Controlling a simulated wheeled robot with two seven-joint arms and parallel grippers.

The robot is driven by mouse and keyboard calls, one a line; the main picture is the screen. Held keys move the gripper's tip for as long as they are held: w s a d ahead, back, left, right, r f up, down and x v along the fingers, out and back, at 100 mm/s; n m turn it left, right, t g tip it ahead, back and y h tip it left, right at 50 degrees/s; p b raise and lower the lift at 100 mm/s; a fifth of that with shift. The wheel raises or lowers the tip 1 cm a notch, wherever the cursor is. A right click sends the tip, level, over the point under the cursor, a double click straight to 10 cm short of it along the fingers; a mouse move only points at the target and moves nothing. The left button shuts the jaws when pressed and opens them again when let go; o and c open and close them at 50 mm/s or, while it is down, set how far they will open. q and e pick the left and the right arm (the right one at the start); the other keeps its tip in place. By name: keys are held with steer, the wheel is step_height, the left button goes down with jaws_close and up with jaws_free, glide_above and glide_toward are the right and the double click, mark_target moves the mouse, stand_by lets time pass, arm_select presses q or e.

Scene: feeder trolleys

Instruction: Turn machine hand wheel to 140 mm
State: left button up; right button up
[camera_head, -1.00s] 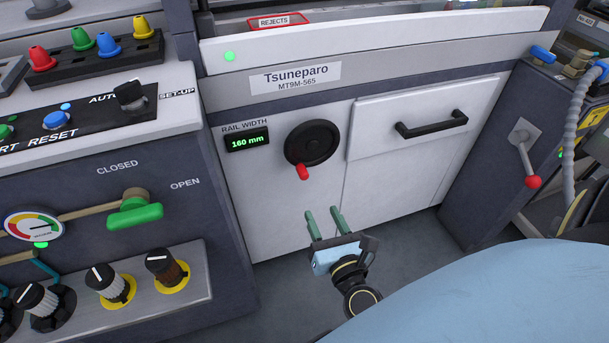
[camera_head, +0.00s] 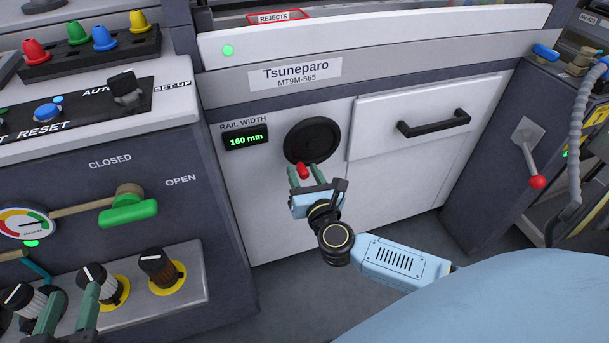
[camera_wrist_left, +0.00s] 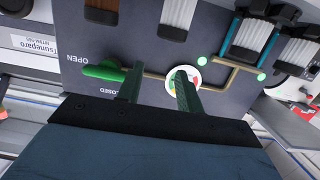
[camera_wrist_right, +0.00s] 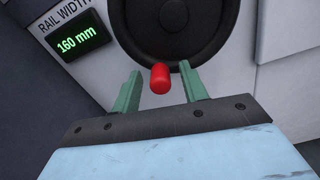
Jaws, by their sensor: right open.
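The black hand wheel (camera_head: 312,139) is on the white machine front, with its red handle (camera_head: 303,170) at the bottom. The rail width display (camera_head: 246,139) reads 160 mm; it also shows in the right wrist view (camera_wrist_right: 79,43). My right gripper (camera_head: 306,171) is open, with its green fingers on either side of the red handle. In the right wrist view the handle (camera_wrist_right: 160,79) stands between the fingertips with gaps on both sides. My left gripper (camera_head: 70,298) is at the lower left, by the knobs. Its fingers (camera_wrist_left: 157,82) are apart, with nothing held between them.
A drawer with a black handle (camera_head: 433,122) is right of the wheel. The panel at left carries a green lever (camera_head: 128,213), a gauge (camera_head: 25,222) and several knobs (camera_head: 158,270). A red-tipped lever (camera_head: 537,182) is at the far right.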

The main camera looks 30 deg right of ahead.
jaws_close()
stand_by(0.5)
